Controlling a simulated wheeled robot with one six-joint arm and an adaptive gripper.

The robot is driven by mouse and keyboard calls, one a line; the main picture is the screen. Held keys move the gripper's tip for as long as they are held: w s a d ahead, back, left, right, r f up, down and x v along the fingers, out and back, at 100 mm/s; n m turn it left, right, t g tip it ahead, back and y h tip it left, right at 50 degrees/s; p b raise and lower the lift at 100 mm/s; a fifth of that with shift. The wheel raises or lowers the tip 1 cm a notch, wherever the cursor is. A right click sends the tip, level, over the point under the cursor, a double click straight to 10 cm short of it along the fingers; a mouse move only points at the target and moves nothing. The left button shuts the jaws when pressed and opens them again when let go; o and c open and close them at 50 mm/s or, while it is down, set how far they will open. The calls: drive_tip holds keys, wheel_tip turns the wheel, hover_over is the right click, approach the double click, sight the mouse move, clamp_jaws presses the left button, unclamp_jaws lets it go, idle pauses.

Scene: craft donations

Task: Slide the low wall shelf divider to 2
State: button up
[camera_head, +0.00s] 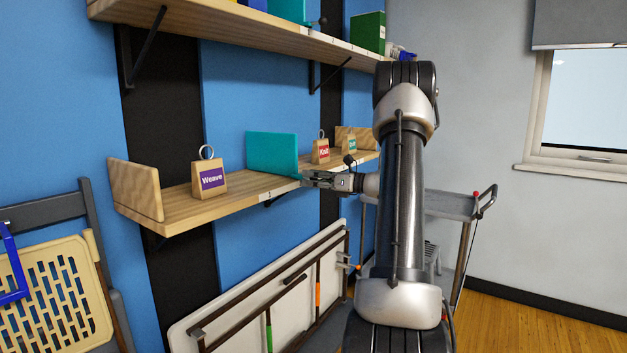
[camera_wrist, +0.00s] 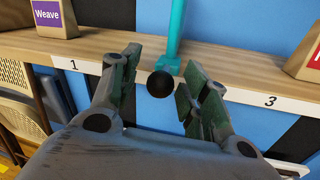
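The low wall shelf (camera_head: 178,212) carries a teal upright divider (camera_head: 272,152), which also shows edge-on in the wrist view (camera_wrist: 176,28). A black ball knob (camera_wrist: 160,84) sits at the divider's front foot, in front of the shelf edge. My gripper (camera_head: 310,179) is at the shelf's front edge by the divider. In the wrist view my gripper (camera_wrist: 160,74) is open, its fingers on either side of the knob with gaps showing. Label 1 (camera_wrist: 74,65) is left of the divider and label 3 (camera_wrist: 270,100) is right. I cannot see label 2.
A Weave tag block (camera_head: 209,180) stands left of the divider. A Knit block (camera_head: 321,152) and another tagged block (camera_head: 349,145) stand to its right. An upper shelf (camera_head: 215,22) is above. A folded table (camera_head: 262,295) leans below, and a cart (camera_head: 450,205) stands at right.

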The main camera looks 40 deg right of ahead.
drive_tip(key=shift+s, duration=0.1)
drive_tip(key=v, duration=1.1)
drive_tip(key=shift+s+d, duration=0.3)
drive_tip(key=shift+f, duration=0.1)
